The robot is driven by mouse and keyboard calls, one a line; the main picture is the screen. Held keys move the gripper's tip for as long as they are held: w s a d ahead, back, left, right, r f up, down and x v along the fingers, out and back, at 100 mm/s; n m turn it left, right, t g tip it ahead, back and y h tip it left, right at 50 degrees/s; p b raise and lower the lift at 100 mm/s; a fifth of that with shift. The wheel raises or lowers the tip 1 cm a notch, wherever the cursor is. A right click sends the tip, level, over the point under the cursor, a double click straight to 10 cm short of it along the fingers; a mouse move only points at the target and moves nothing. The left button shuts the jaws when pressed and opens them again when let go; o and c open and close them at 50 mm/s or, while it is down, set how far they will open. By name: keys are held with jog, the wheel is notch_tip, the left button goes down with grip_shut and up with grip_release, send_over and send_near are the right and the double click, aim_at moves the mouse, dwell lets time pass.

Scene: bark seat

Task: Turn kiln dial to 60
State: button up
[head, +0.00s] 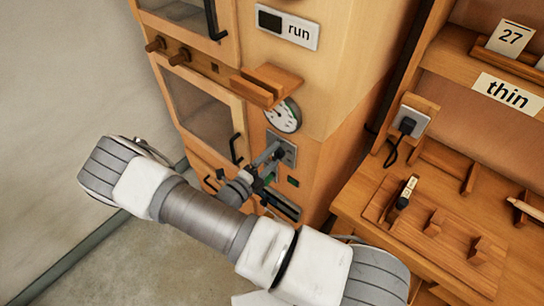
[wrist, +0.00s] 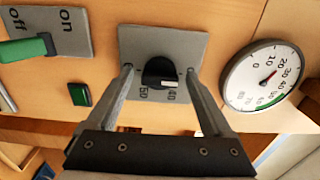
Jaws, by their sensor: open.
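The kiln dial is a black knob (wrist: 160,68) on a grey plate (wrist: 190,42). Its white mark lies close to a number that reads about 40, and a 50 shows beside it; I see no 60. My gripper (wrist: 159,74) is open, one finger on each side of the knob; I cannot tell whether either finger touches it. In the head view, my gripper (head: 272,156) reaches the grey dial plate (head: 290,157) on the wooden kiln front, and mostly hides the knob.
A green-handled lever (wrist: 25,48) stands on an on/off plate (wrist: 72,32). A wooden ledge (head: 264,88) juts out above the gauge. A workbench (head: 375,180) stands at right.

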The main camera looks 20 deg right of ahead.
jog(key=shift+c, duration=0.2)
grip_shut()
dwell(0.3)
